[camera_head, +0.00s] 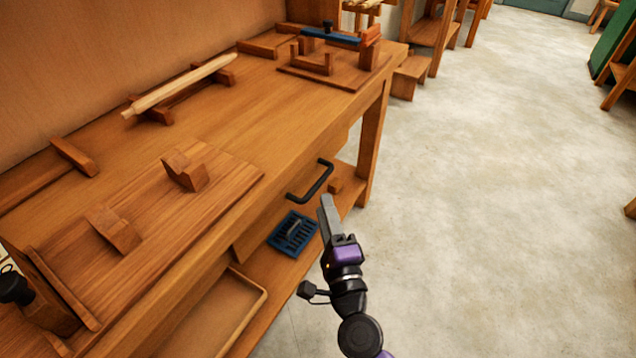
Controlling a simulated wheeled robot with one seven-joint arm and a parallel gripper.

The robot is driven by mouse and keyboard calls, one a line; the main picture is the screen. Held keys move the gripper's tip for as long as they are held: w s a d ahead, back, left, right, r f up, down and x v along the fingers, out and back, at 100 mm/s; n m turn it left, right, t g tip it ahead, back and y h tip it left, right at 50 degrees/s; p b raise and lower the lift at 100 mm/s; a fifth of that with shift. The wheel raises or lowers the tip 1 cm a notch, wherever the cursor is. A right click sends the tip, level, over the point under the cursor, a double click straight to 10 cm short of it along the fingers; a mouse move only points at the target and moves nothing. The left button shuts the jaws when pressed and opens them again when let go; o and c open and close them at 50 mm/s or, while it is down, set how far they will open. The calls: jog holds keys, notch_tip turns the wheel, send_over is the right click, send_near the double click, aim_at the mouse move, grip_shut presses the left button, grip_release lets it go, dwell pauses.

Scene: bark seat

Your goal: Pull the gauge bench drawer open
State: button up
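The gauge bench (240,115) is a long wooden bench along the left wall. Its drawer has a wooden front (262,232) under the bench top, seen at a steep angle, and it looks closed. A black bar handle (318,186) stands out from that front. My gripper (325,202) is just below and right of the handle in the picture, with its grey fingers pointing up toward it. A small gap shows between fingertips and handle. The fingers overlap from this side, so whether they are apart is hidden.
A blue slotted tray (292,232) and a small wood block (335,186) sit on the lower shelf below the drawer. A shallow wooden tray (215,315) is nearer. The bench leg (372,145) stands beyond the handle. Open concrete floor (480,200) lies to the right.

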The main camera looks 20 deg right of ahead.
aim_at(318, 182)
jog(key=x, duration=0.7)
jog(key=shift+w, duration=0.3)
jog(key=shift+c, duration=0.2)
grip_shut()
dwell(1.0)
